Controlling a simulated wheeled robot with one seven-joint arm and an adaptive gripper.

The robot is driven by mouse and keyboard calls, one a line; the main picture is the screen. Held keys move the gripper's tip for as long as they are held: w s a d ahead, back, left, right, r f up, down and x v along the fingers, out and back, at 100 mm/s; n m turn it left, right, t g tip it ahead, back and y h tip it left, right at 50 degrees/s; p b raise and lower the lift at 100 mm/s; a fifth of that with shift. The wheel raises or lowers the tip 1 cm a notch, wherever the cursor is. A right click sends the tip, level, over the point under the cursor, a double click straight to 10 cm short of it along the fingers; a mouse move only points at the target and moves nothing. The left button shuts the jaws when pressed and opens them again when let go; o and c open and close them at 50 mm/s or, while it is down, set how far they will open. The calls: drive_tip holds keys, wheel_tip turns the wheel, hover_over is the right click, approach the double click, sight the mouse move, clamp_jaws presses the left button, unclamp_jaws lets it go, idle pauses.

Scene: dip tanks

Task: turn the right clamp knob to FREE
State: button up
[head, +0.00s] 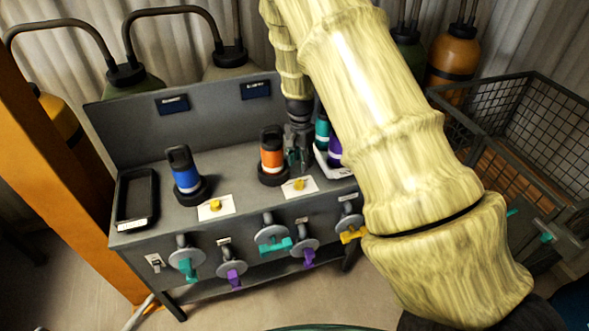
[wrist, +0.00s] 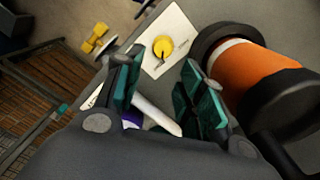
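The right clamp knob (head: 299,183) is a small yellow knob on a white card on the grey bench top, in front of the orange cylinder (head: 272,149) in its dark round base. In the wrist view the knob (wrist: 162,47) sits on its card (wrist: 172,25) beyond my fingertips; the card's lettering is too small to read. My gripper (head: 297,160) is above the bench, right of the orange cylinder and behind the knob. In the wrist view my gripper (wrist: 165,88) has its teal-padded fingers apart, with no grip on the knob.
A second yellow knob (head: 215,204) lies left, near the blue cylinder (head: 185,172). A teal cylinder (head: 322,131) and a purple one (head: 335,152) stand on a white tray at right, partly hidden by my arm. Coloured valve handles line the bench front. A black tray (head: 136,198) lies far left.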

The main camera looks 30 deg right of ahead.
sight(300, 182)
drive_tip(key=shift+a+f+p, duration=0.1)
drive_tip(key=shift+f+p, duration=1.8)
drive_tip(key=shift+f, duration=3.2)
drive_tip(key=shift+c, duration=0.5)
drive_tip(key=c, duration=0.6)
